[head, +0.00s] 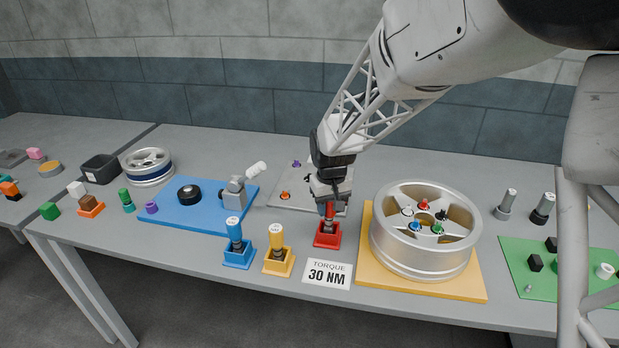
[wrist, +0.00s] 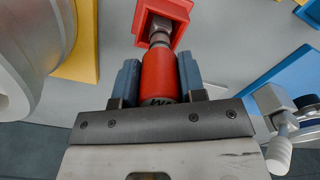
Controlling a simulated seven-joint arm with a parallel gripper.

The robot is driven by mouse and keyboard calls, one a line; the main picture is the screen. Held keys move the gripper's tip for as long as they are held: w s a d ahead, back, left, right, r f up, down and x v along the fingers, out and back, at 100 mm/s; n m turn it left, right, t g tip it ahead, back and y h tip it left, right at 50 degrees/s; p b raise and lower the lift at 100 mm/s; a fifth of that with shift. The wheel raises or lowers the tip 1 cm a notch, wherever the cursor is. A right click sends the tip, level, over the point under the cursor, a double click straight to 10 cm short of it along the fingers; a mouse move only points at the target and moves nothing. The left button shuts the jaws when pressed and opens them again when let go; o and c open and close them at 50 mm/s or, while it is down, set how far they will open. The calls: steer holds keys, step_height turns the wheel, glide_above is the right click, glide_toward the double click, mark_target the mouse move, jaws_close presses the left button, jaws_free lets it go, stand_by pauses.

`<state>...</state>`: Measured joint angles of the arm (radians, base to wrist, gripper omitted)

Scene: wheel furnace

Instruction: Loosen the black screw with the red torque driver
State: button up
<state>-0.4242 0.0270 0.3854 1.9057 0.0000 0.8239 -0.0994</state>
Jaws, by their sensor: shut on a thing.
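My gripper (head: 328,199) is shut on the red torque driver (head: 330,211), with a finger on each side of its handle in the wrist view (wrist: 160,80). The driver is upright, and its lower end is in or just over the red holder (head: 327,238); I cannot tell if it is fully seated. The silver wheel (head: 415,258) lies on a yellow board to the right of my gripper. Its hub carries red, blue and green screws and a black screw (head: 441,213) at the upper right. The black screw is outside the wrist view.
A blue driver (head: 234,233) and a yellow driver (head: 277,240) stand in holders to the left. A "TORQUE 30 NM" sign (head: 328,274) lies in front of the red holder. A grey board (head: 290,203) lies behind, and a green board (head: 545,281) with small parts lies at right.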

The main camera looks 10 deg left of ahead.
steer(key=shift+r, duration=1.7)
steer(key=shift+w, duration=0.1)
steer(key=w+a, duration=0.5)
steer(key=w, duration=0.8)
steer(key=w+a+f, duration=0.1)
steer(key=w+a, duration=0.5)
steer(key=w, duration=0.7)
steer(key=shift+w, duration=0.15)
steer(key=shift+a+f, duration=0.1)
steer(key=shift+f, duration=1.45)
stand_by(1.5)
steer(key=o, duration=1.2)
steer(key=shift+c, duration=0.2)
